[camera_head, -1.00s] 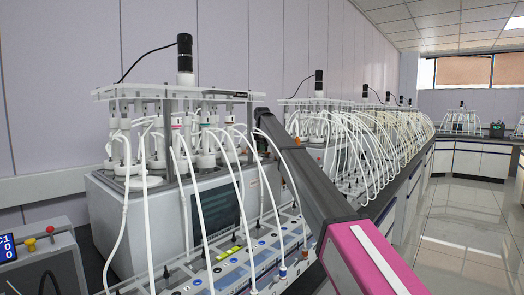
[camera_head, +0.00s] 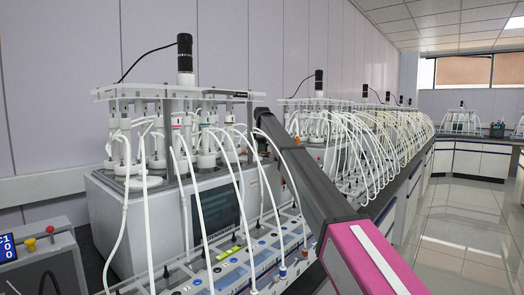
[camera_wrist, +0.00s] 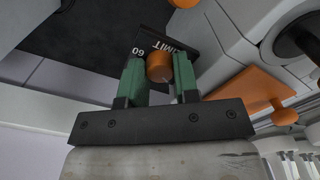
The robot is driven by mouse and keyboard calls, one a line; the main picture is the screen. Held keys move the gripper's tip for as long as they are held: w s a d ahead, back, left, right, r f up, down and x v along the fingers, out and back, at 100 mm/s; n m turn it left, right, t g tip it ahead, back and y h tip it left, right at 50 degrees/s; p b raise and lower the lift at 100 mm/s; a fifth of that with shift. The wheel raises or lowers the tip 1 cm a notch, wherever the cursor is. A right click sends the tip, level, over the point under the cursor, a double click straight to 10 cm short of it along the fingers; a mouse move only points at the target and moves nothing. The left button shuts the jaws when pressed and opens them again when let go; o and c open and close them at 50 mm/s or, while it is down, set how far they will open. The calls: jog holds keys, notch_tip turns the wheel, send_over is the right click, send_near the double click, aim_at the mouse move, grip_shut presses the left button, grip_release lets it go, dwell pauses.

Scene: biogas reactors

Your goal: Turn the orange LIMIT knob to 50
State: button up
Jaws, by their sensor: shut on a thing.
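In the wrist view the orange LIMIT knob (camera_wrist: 159,67) sits between the two green fingers of my gripper (camera_wrist: 158,72), which are closed on its sides. A dark label (camera_wrist: 168,42) beyond the knob carries white lettering, partly hidden, that reads as "LIMIT" and what looks like "60". A short pale mark shows on the knob's near edge. In the head view my gripper and the LIMIT knob cannot be made out; only my arm crosses the scene.
In the wrist view another orange knob (camera_wrist: 285,115) stands at the right by an orange plate (camera_wrist: 246,92). In the head view a reactor unit with white tubes (camera_head: 215,215) stands on the bench. A control box (camera_head: 45,262) with a lit display is at the lower left.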

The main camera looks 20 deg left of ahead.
jog(key=m, duration=1.2)
jog(key=shift+m, duration=0.3)
dwell(0.4)
jog(key=o, duration=0.7)
jog(key=shift+c, duration=0.2)
